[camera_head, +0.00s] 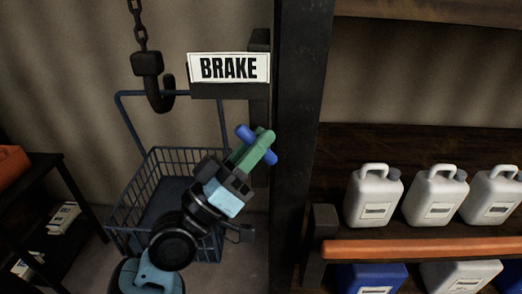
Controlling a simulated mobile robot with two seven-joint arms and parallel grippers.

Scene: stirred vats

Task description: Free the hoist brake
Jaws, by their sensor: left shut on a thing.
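Below the sign is a green lever (253,150) with a blue crosspiece (245,133). My left gripper (238,170) reaches up from below and is shut on the green lever. The jaws hide the lever's lower end. A dark hook (159,98) hangs on a chain (139,25) to the left. It meets the handle of a blue wire basket (150,180). My right gripper is out of view.
A dark post (295,120) stands just right of the lever. Right of it, a shelf with an orange rail (430,246) holds several white jugs (373,197). A dark table (30,195) with an orange bin (10,163) stands at the left.

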